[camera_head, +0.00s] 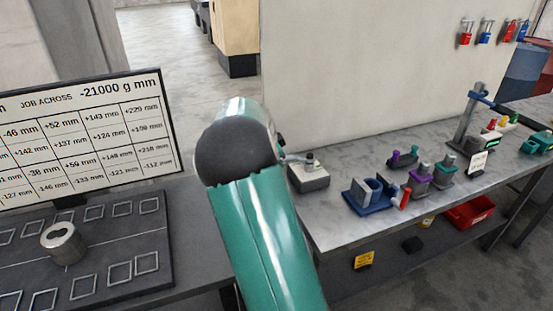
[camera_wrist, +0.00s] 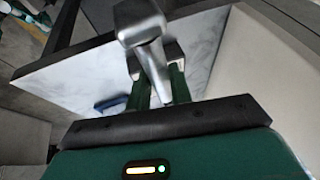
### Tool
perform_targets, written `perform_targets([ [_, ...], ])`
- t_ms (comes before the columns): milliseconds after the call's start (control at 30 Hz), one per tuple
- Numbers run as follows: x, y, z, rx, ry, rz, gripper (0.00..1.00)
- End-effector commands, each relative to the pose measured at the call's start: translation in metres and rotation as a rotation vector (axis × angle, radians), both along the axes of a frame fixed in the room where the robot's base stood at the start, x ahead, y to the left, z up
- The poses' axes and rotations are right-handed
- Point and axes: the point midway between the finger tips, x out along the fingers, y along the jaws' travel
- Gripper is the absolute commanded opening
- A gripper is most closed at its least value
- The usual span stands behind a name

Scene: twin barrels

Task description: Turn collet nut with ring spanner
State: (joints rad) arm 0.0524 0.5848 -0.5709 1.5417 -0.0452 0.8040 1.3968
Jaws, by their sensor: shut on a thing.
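A grey block (camera_head: 309,178) with a small collet nut (camera_head: 310,162) on top stands at the left end of the grey bench. My arm crosses the middle of the head view and hides most of my gripper. A short grey piece, apparently the ring spanner (camera_head: 296,158), reaches from behind my arm to the nut. In the wrist view my gripper (camera_wrist: 158,88) has its green fingers shut on a silver, tapering spanner (camera_wrist: 153,66). Its broad end lies at the top of that view. I cannot tell whether the ring is around the nut or beside it.
The bench (camera_head: 350,228) also holds a blue fixture (camera_head: 368,196), purple and green holders (camera_head: 420,178) and a grey stand (camera_head: 468,130). A red bin (camera_head: 470,212) sits below. At left are a numbered board (camera_head: 85,140) and a dark tray with a metal cylinder (camera_head: 63,244).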

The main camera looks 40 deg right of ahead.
Motion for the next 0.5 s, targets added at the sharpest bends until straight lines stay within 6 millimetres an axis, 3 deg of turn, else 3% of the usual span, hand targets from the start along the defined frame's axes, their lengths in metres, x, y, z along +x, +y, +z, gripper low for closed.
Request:
perform_targets([
  [500, -0.0001, -0.0002, 0.008, -0.001, -0.002, 0.004, 0.0],
])
